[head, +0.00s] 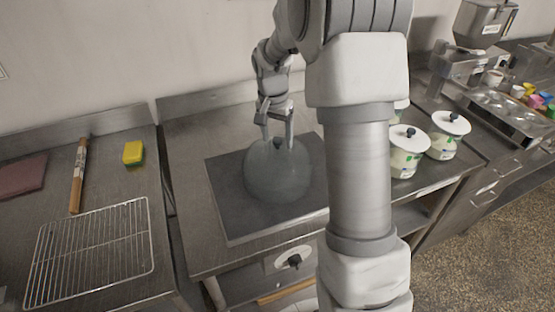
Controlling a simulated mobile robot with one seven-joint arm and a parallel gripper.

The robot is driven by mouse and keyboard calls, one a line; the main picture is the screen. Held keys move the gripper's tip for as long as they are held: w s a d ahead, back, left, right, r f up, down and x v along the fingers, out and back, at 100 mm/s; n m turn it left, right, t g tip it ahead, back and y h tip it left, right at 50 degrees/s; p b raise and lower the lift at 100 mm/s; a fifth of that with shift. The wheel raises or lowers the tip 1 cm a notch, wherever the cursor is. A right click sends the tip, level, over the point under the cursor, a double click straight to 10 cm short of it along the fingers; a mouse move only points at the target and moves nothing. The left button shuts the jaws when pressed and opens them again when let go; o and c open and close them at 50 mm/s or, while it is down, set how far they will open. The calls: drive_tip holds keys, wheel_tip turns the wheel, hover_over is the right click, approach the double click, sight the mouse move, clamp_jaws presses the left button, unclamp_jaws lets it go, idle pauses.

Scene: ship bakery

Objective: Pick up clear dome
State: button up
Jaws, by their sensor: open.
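The clear dome (277,178) sits on a dark square plate (235,217) on the middle steel counter. It is see-through grey with a dark knob (278,144) on top. My gripper (277,140) is open above the dome and points down, with its two fingers on either side of the knob. I cannot tell whether the fingers touch the knob. My arm crosses the right part of the view and hides part of the plate and counter.
A wire rack (92,250), a rolling pin (78,176), a yellow sponge (133,153) and a reddish board (22,174) lie on the left counter. White lidded pots (406,150) stand right of my arm. A steel machine (478,28) and colourful cups (536,101) are further right.

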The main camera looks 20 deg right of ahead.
drive_tip(key=shift+f, duration=0.1)
drive_tip(key=shift+c, duration=0.3)
clamp_jaws()
idle(1.1)
